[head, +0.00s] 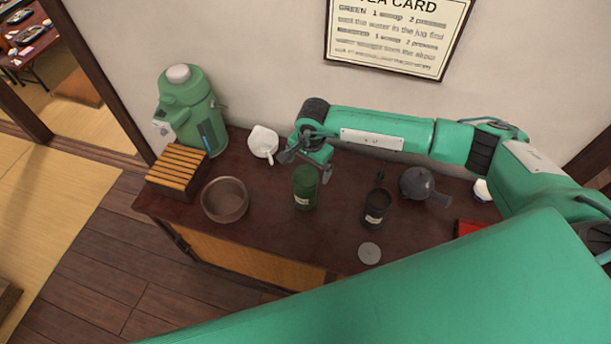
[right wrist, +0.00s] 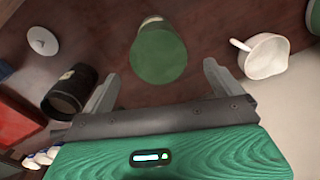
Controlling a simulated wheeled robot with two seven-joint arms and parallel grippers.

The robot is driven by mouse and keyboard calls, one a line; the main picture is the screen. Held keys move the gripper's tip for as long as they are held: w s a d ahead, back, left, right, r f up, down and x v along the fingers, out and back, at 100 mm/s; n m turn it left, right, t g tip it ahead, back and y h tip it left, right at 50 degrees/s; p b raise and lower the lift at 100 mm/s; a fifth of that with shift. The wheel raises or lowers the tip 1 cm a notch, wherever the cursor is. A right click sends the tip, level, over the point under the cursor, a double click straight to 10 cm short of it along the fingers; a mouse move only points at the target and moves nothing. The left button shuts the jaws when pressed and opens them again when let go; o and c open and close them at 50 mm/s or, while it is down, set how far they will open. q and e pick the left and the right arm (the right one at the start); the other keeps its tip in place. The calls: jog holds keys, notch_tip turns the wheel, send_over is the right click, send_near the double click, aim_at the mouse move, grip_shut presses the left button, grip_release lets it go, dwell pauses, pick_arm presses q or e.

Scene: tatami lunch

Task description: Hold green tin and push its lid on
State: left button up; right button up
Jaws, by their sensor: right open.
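The green tin (head: 305,190) stands upright on the dark wooden counter, with a pale label on its side. In the right wrist view the tin (right wrist: 158,52) shows a plain green top face; I cannot tell whether that is its lid. My right gripper (head: 307,165) is open and empty, at the wall side of the tin. In the right wrist view its fingers (right wrist: 160,80) are spread, with the tin just beyond the gap between them. A grey disc-shaped lid with a small knob (right wrist: 42,40) lies flat near the counter's front edge (head: 370,253). My left gripper is out of view.
An open dark tin (head: 376,208) and a grey teapot (head: 420,184) stand right of the green tin. A white spouted jug (head: 263,143), a brown bowl (head: 225,199), a slatted box (head: 177,171) and a green dispenser (head: 190,112) stand left. The wall is close behind.

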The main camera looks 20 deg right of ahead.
aim_at(307, 173)
jog(key=f+p, duration=0.2)
jog(key=f, duration=0.2)
jog(key=shift+a, duration=0.2)
jog(key=shift+f, duration=0.35)
jog(key=c, duration=1.1)
jog(key=shift+r, duration=0.1)
jog(key=shift+w+r, duration=0.1)
jog(key=shift+r, duration=0.45)
jog(key=shift+r+b, duration=3.1)
jog(key=shift+r, duration=6.3)
